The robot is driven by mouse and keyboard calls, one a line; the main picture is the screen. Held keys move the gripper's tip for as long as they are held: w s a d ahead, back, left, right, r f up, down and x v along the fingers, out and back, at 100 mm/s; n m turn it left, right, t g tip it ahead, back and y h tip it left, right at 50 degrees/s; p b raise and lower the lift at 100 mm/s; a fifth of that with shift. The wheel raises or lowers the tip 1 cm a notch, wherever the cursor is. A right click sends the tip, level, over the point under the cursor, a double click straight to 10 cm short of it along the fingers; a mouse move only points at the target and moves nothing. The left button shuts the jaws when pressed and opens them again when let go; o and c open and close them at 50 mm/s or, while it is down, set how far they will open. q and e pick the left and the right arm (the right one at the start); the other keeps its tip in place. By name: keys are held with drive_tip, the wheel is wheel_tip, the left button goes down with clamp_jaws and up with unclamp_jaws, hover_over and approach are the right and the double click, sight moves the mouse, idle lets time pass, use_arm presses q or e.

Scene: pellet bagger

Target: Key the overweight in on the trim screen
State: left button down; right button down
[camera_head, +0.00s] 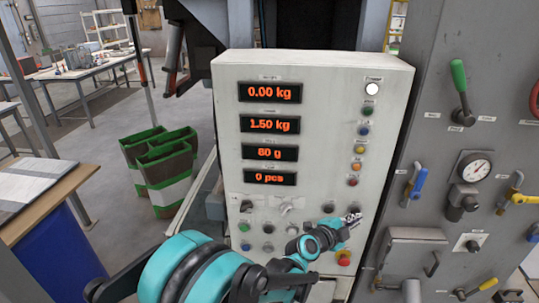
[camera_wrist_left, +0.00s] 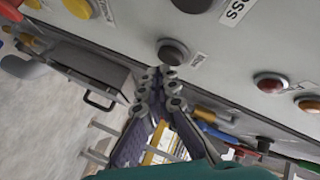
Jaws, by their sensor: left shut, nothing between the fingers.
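The light control panel (camera_head: 330,75) has a column of orange readouts: 0.00 kg (camera_head: 269,92), 1.50 kg (camera_head: 269,125), one in grams (camera_head: 269,152) that reads 60 or 80, and 0 pcs (camera_head: 269,177). Their small labels are too blurred to read. My left gripper (camera_head: 352,219) is shut and empty in front of the panel's lower right part. In the left wrist view its closed fingertips (camera_wrist_left: 160,82) are close to a dark round button (camera_wrist_left: 172,52); I cannot tell whether they touch. My right gripper is not in view.
A red mushroom button (camera_head: 344,258) sits below the gripper, and several knobs and buttons lie left of it. The grey machine wall at right carries a green-handled lever (camera_head: 459,80) and a gauge (camera_head: 476,169). Green-and-white bags (camera_head: 160,165) stand on the floor at left.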

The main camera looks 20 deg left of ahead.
use_arm(q)
drive_tip(key=shift+s+d, duration=0.1)
drive_tip(key=shift+s, duration=0.2)
drive_tip(key=shift+s+d, duration=0.3)
drive_tip(key=shift+s, duration=0.65)
drive_tip(key=shift+s+d, duration=0.3)
drive_tip(key=shift+s, duration=0.65)
drive_tip(key=shift+s+d, duration=0.3)
drive_tip(key=shift+s, duration=0.65)
drive_tip(key=w+a+b, duration=0.1)
drive_tip(key=w+a, duration=0.1)
drive_tip(key=w, duration=0.3)
drive_tip(key=shift+w, duration=0.4)
drive_tip(key=shift+w, duration=0.15)
idle(1.0)
drive_tip(key=shift+w+a, duration=0.1)
drive_tip(key=shift+w, duration=0.2)
